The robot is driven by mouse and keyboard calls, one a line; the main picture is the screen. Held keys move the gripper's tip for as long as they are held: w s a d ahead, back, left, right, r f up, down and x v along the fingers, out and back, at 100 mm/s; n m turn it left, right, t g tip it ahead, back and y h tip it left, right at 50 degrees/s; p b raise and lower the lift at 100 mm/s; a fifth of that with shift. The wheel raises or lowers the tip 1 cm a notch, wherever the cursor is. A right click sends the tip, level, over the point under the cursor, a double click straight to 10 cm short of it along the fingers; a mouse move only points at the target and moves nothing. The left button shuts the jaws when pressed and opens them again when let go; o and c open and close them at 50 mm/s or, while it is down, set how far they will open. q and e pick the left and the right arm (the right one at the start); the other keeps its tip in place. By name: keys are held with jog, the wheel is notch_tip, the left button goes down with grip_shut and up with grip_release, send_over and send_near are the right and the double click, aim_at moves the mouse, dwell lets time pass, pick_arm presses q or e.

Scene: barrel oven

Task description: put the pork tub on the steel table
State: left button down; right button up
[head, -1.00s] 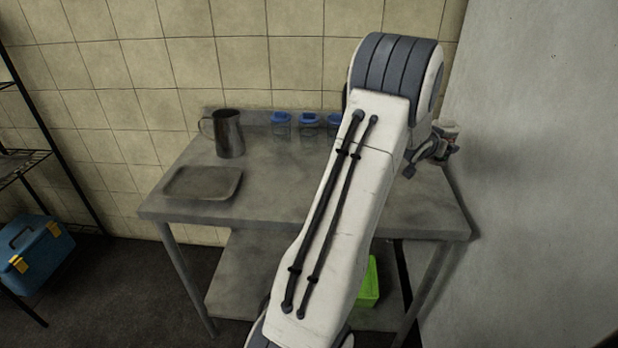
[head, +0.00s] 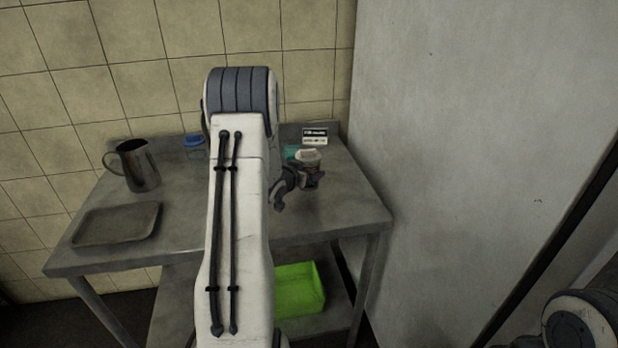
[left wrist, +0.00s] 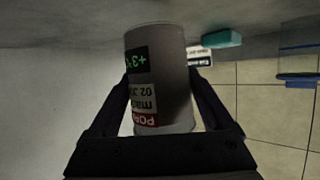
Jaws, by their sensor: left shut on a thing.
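My left gripper (head: 290,186) is shut on the pork tub (head: 309,172), a small container with a pale top at the right part of the steel table (head: 190,226). In the left wrist view, the tub (left wrist: 160,70) is between the two fingers (left wrist: 164,98), and its label shows "+3" and a red strip with "POR". That view is upside down, with the tabletop close to the tub's base. I cannot tell whether they touch. My right gripper is out of view.
A metal jug (head: 138,165) and a flat tray (head: 117,223) stand on the left of the table. A small sign (head: 315,136) and a teal object (head: 291,152) are behind the tub. A blue-lidded container (head: 194,141) is partly hidden. A green bin (head: 299,290) sits on the lower shelf.

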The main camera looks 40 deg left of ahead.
pick_arm(q)
jog(key=shift+w+f, duration=0.1)
jog(key=shift+f, duration=0.85)
jog(key=shift+f, duration=0.1)
grip_release()
jog(key=shift+f, duration=0.1)
